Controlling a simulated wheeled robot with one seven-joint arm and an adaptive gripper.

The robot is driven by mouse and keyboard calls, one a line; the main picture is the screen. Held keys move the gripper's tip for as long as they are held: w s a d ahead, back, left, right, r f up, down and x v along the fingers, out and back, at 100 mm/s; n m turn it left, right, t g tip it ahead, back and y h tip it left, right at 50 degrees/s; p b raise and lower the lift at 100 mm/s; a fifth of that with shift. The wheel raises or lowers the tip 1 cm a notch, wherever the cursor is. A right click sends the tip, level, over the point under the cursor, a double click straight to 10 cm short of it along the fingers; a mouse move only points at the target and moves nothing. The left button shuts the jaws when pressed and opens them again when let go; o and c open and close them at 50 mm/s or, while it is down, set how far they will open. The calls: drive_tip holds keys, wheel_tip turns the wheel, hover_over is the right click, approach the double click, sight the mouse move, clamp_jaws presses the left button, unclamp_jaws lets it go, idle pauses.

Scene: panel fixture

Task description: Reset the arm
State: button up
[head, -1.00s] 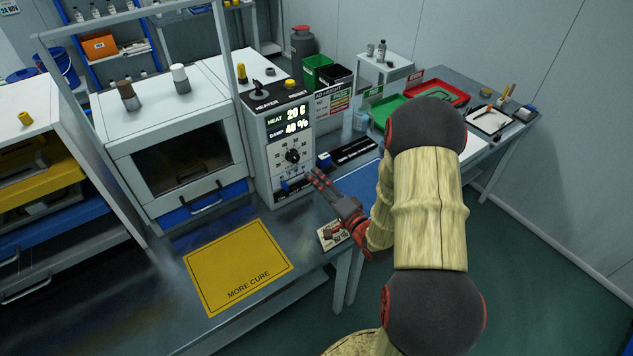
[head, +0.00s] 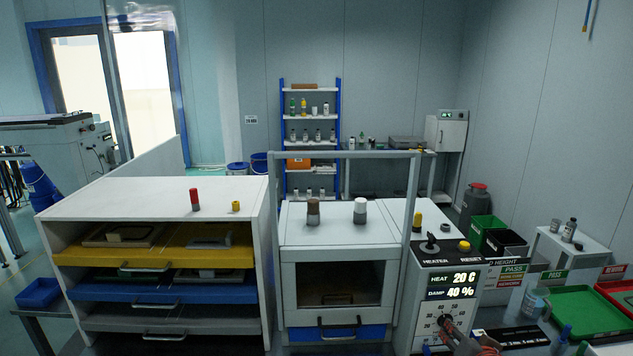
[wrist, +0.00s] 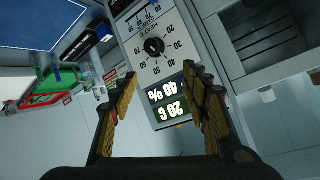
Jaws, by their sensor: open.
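My gripper (head: 462,342) is at the bottom right of the head view, in front of the lower part of the heater panel (head: 440,312); most of my arm is out of that view. In the wrist view my gripper (wrist: 163,85) is open, with its two ridged fingers well apart and nothing between them. Beyond the fingers, the heater panel (wrist: 168,68) appears upside down, with a black dial (wrist: 154,46) and a display (wrist: 170,101) reading 20 C and 40 %. Whether a fingertip touches the panel cannot be told.
A white oven-like cabinet (head: 300,250) with a window stands left of the heater. Further left is a drawer cabinet (head: 150,195) with yellow and blue drawers. Green (head: 588,312) and red (head: 618,290) trays lie at the right. A shelf rack (head: 311,123) stands behind.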

drive_tip(key=s+a+r+n+g, duration=0.2)
drive_tip(key=s+a, duration=0.3)
drive_tip(key=s, duration=0.3)
drive_tip(key=s+a+r+n+g+y, duration=0.1)
drive_tip(key=s+a+r+n+g, duration=0.1)
drive_tip(key=s+a, duration=0.3)
drive_tip(key=s+a+r+n+g+y, duration=0.1)
drive_tip(key=s+a, duration=0.4)
drive_tip(key=s, duration=0.8)
drive_tip(key=shift+s+a+r+n+g+b, duration=0.15)
drive_tip(key=shift+r+n+g+b, duration=0.4)
drive_tip(key=shift+n, duration=0.45)
